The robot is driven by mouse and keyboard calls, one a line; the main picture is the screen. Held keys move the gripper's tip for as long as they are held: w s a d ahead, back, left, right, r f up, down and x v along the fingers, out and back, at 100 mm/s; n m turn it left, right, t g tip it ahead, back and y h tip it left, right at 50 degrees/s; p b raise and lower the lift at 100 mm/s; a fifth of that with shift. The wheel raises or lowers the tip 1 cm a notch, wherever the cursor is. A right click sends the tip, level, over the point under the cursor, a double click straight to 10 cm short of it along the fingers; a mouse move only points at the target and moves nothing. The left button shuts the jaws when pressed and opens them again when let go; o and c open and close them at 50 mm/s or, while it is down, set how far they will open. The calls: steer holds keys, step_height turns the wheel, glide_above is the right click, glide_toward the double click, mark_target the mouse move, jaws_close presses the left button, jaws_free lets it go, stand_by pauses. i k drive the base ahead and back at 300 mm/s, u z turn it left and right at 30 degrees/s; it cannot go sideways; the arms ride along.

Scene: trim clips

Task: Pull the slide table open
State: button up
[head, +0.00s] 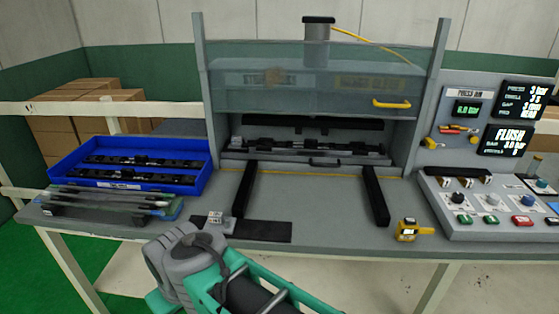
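The slide table (290,160) sits back inside the press frame, between the two side posts. A small dark handle (325,162) is on its front edge. Dark trim parts (300,147) lie in a row on top of it. Two black rails (245,192) and (376,195) run forward from it over the bench, with nothing on them. Part of my grey and teal arm shows at the bottom left of centre, in front of the bench. My gripper's fingers are not visible.
A clear guard with a yellow handle (391,104) is raised above the slide table. A blue tray (135,186) of dark parts is at left. A control box (490,229) and a yellow tool (408,230) are at right. The bench between the rails is clear.

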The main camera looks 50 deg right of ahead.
mark_target(358, 157)
steer(key=z, duration=0.25)
steer(key=i, duration=0.9)
steer(key=z, duration=0.45)
